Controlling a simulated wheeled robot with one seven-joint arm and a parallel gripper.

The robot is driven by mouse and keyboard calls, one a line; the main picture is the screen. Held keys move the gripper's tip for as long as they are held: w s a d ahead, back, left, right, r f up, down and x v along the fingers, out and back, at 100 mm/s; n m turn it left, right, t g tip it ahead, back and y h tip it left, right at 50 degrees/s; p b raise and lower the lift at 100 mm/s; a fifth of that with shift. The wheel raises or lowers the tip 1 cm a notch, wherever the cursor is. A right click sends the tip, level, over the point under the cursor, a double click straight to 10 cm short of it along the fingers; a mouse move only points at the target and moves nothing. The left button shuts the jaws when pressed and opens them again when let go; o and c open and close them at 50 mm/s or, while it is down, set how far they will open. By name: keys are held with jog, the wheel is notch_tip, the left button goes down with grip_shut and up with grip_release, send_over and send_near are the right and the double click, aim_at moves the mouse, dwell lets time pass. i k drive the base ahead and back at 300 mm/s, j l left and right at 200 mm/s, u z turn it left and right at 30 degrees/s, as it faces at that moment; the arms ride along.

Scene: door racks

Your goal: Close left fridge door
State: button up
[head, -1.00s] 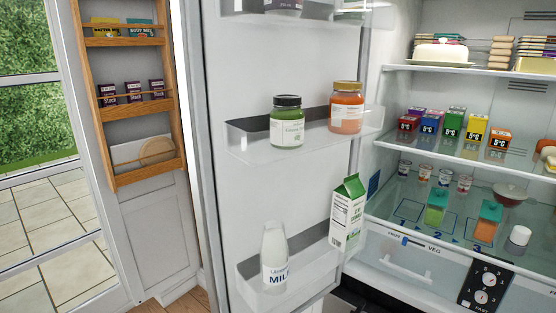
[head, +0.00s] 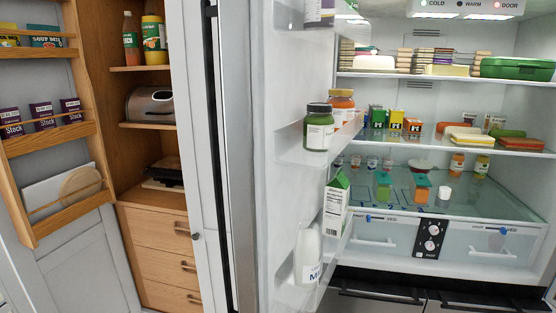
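The left fridge door (head: 285,190) stands open in the head view, seen nearly edge-on, with its inner side facing right. Its shelves hold a green jar (head: 319,128), an orange-lidded jar (head: 341,99), a green and white carton (head: 335,205) and a milk bottle (head: 307,254). A dark vertical strip, possibly the door's handle (head: 219,150), runs along its left side. The open fridge interior (head: 450,105) is behind and to the right. My gripper is not in view.
A wooden pantry cupboard (head: 150,82) with drawers (head: 162,255) stands to the left. Its open rack door (head: 75,235) is at the far left. Fridge shelves on the right hold several food items. Dark drawer fronts (head: 375,303) show below.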

aim_at(271, 67)
jog(key=i+j+z, duration=0.3)
jog(key=j, duration=0.35)
jog(key=j+z, duration=0.3)
jog(key=j, duration=0.35)
jog(key=j+z, duration=0.3)
jog(key=j, duration=0.45)
jog(key=j+u, duration=0.2)
jog(key=u, duration=0.25)
jog(key=i+j+u, duration=0.1)
jog(key=u, duration=0.35)
jog(key=i+j+u, duration=0.1)
jog(key=u, duration=0.4)
jog(key=i+j+u, duration=0.15)
jog(key=u, duration=0.3)
